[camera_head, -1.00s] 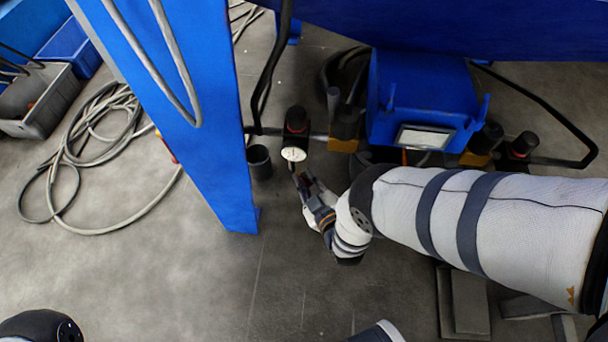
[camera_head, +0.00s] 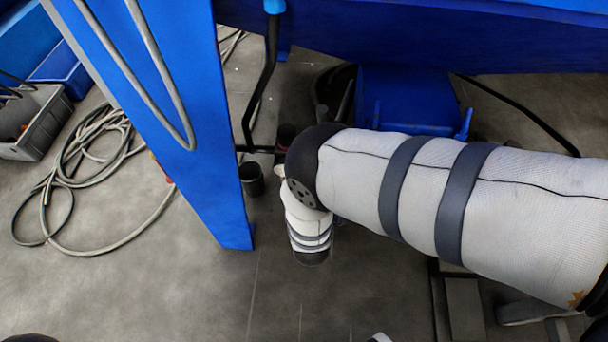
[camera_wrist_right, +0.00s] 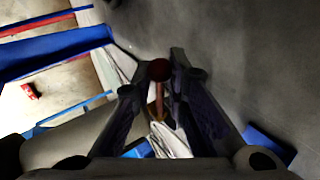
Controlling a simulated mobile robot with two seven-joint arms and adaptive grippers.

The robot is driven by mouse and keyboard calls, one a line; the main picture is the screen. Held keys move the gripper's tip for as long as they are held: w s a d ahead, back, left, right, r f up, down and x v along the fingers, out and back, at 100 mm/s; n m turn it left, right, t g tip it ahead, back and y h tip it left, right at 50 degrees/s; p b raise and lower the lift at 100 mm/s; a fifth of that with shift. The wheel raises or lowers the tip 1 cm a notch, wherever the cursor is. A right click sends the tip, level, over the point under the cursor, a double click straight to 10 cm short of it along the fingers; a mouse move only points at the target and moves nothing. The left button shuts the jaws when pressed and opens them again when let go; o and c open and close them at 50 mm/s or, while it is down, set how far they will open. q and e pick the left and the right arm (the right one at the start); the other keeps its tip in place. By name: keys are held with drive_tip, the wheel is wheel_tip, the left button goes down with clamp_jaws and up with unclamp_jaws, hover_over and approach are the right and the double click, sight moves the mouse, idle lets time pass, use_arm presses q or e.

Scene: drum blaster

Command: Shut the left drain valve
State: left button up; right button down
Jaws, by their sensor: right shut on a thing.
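The left drain valve shows in the head view as a dark body (camera_head: 285,134) on a black pipe, with a sliver of its pale disc (camera_head: 279,171) below. My right arm covers most of it. In the right wrist view, my right gripper (camera_wrist_right: 164,80) is shut on a reddish-brown handle with a round end (camera_wrist_right: 158,70), which stands between its two fingers. I take this to be the valve handle; its joint to the valve is hidden. In the head view the right fingers are hidden behind my forearm.
A blue post (camera_head: 190,110) stands left of my right arm, with a dark cup (camera_head: 251,179) beside its foot. A blue box (camera_head: 410,98) sits behind my forearm, under a blue beam (camera_head: 400,35). Coiled hoses (camera_head: 85,170) lie on the left floor.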

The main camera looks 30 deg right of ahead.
drive_tip(key=shift+s+n+g+h, duration=0.1)
drive_tip(key=shift+n+g+h, duration=0.2)
drive_tip(key=shift+d+r, duration=0.1)
drive_tip(key=shift+d, duration=0.05)
idle(0.3)
drive_tip(key=c, duration=1.8)
unclamp_jaws()
drive_tip(key=shift+o, duration=0.2)
drive_tip(key=shift+r, duration=0.1)
drive_tip(key=v, duration=1.2)
